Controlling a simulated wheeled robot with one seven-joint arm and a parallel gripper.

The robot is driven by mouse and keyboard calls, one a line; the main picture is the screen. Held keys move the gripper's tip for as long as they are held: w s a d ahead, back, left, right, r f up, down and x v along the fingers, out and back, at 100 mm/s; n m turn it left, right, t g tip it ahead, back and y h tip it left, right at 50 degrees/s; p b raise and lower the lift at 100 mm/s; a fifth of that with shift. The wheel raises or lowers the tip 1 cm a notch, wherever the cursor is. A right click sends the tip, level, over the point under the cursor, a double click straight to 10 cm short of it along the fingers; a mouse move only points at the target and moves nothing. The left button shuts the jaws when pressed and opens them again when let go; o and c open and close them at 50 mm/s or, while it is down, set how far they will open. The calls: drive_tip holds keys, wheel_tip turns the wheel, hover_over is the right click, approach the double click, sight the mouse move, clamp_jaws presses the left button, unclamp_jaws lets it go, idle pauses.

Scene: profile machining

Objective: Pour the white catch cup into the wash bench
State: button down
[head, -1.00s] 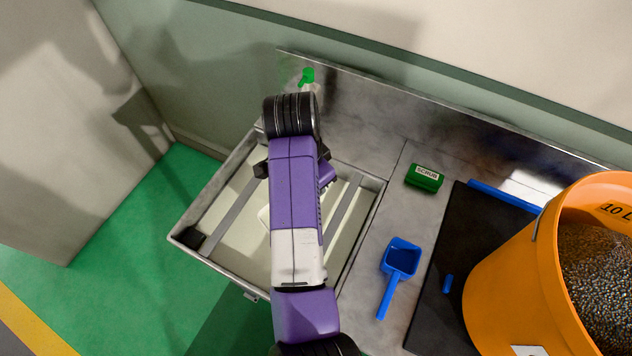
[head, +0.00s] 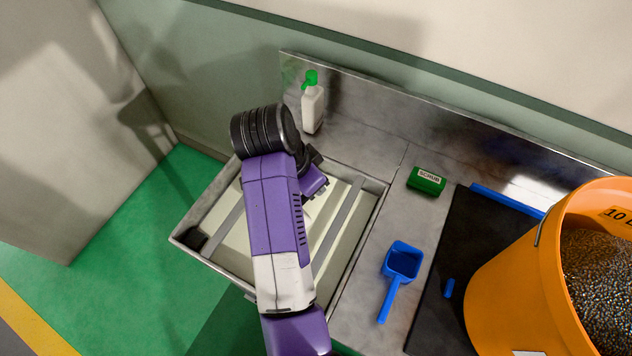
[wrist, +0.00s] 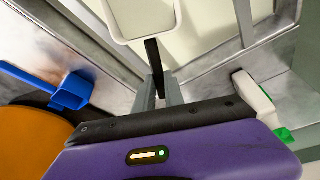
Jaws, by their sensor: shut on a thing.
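The white catch cup (wrist: 140,14) shows at the top of the wrist view, cut off by the picture edge, with a pale rim around a grey inside. The cup is over the pale basin of the wash bench. The wash bench (head: 368,152) is grey metal, with the basin at its left end. In the head view my purple arm reaches over the basin and hides the cup and fingertips. I cannot tell the cup's exact tilt or its contents.
A white bottle with a green cap (head: 312,108) stands behind the basin. Right of the basin are a green scrub block (head: 426,181), a blue scoop (head: 402,262), a black mat (head: 470,250) and a large orange bucket (head: 510,270) of granules. Grey bars cross the basin.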

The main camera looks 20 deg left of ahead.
idle(0.4)
drive_tip(key=shift+s+a+r+t+h, duration=0.15)
drive_tip(key=shift+s+r+t+h, duration=0.25)
drive_tip(key=shift+r+t, duration=0.25)
drive_tip(key=shift+a, duration=0.1)
drive_tip(key=shift+s+a+r+t+h, duration=0.15)
drive_tip(key=shift+s+r+t+h, duration=0.2)
drive_tip(key=shift+r+t, duration=0.2)
drive_tip(key=shift+s, duration=0.1)
drive_tip(key=shift+s+a+r+t+h, duration=0.3)
drive_tip(key=shift+s+r+t, duration=0.2)
drive_tip(key=shift+t, duration=0.1)
drive_tip(key=shift+s, duration=0.1)
idle(0.3)
drive_tip(key=shift+s+a+r+t+h, duration=0.25)
drive_tip(key=shift+s+a+t+h, duration=0.1)
drive_tip(key=shift+s+t, duration=0.2)
